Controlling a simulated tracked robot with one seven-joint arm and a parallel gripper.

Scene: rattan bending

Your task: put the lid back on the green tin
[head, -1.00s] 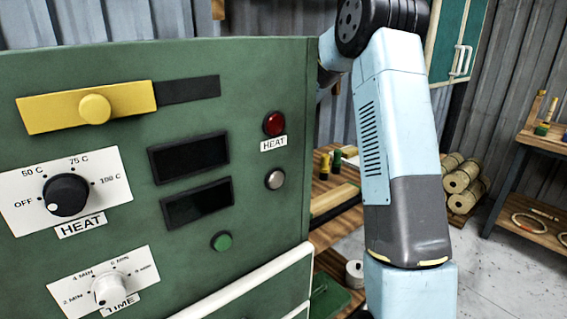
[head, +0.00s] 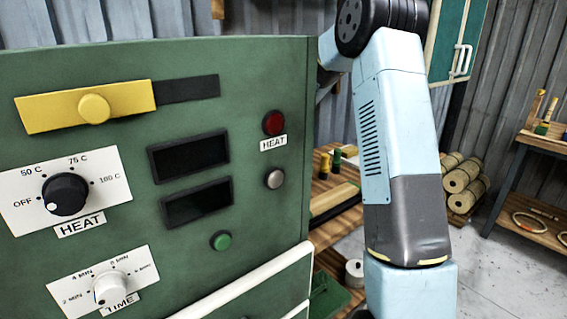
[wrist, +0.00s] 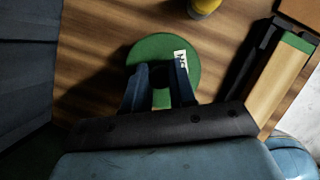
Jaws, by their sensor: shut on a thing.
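In the wrist view a round green lid (wrist: 150,52) with a small white label shows from above, over the wooden bench. My gripper (wrist: 160,80) reaches over its near half, one dark finger on each side of a darker green part at its middle, and is shut on it. The fingers hide part of the near rim. I cannot tell whether the green tin is under the lid or how high the lid is. The gripper is outside the head view.
In the wrist view a yellow-topped container (wrist: 203,7) stands beyond the lid, and a wooden block with green and black edges (wrist: 277,82) lies to the right. In the head view a large green heater panel (head: 255,75) fills the left, close to my arm.

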